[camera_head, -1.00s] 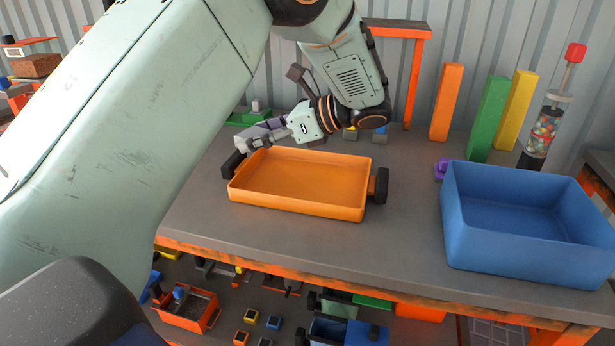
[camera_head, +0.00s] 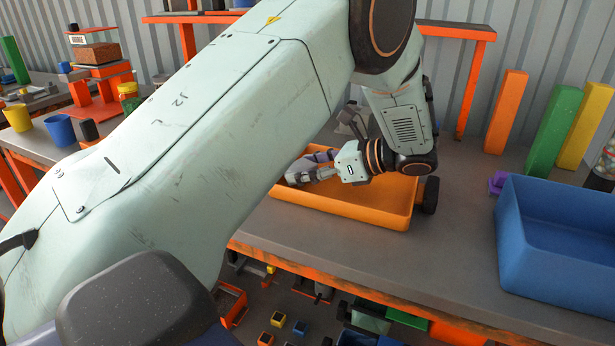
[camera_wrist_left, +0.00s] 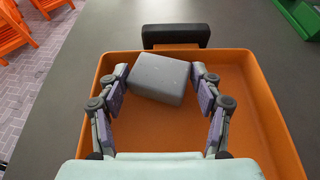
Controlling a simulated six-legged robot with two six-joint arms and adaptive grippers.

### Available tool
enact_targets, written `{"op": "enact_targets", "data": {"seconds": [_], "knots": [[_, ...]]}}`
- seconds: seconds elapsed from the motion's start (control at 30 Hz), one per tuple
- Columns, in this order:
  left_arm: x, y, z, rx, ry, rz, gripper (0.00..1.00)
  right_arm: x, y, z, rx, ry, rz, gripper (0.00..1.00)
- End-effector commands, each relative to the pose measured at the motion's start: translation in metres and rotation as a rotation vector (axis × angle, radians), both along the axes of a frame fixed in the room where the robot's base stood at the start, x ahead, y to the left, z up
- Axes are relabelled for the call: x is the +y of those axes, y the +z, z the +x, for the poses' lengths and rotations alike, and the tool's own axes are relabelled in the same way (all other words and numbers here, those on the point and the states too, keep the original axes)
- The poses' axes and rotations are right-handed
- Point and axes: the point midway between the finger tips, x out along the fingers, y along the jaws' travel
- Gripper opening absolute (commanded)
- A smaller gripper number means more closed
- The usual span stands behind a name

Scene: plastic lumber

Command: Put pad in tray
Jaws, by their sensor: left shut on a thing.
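The pad is a grey rounded block (camera_wrist_left: 159,76) in the left wrist view. It sits turned at a slight angle between the two purple-grey fingers of my left gripper (camera_head: 294,174), which is shut on it. The orange tray (camera_head: 375,209) lies on the grey table, with dark wheel-like end pieces. The gripper and pad are over the tray's left part. I cannot tell whether the pad touches the tray floor. In the head view my arm covers the tray's left end, and the pad is hard to tell from the fingers. My right gripper is not in view.
A blue bin (camera_head: 562,246) stands on the table to the right of the tray. Orange (camera_head: 506,112), green (camera_head: 554,132) and yellow (camera_head: 586,126) upright planks stand at the back right. A shelf below the table holds several small parts.

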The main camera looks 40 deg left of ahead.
Motion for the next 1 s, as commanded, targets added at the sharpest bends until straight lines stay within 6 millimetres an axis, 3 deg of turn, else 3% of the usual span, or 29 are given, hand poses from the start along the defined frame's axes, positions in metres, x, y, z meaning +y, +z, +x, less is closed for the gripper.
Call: {"op": "enact_targets", "data": {"seconds": [0.07,0.27,0.3,0.53,1.0], "knots": [[0.0002,-0.0121,0.0005,0.001,0.000,0.001,0.34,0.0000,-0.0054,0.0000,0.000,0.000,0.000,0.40],[0.0008,-0.0121,0.0020,0.000,0.000,0.000,0.34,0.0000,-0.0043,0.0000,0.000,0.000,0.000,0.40],[0.0008,-0.0122,0.0020,0.000,0.000,0.000,0.68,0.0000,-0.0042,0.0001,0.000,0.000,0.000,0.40],[0.0007,-0.0120,0.0019,0.000,0.000,0.000,0.88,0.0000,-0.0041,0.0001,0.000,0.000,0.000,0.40],[-0.0075,-0.0069,0.0052,-0.001,-0.001,0.002,0.89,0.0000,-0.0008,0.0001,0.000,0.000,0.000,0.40]]}}
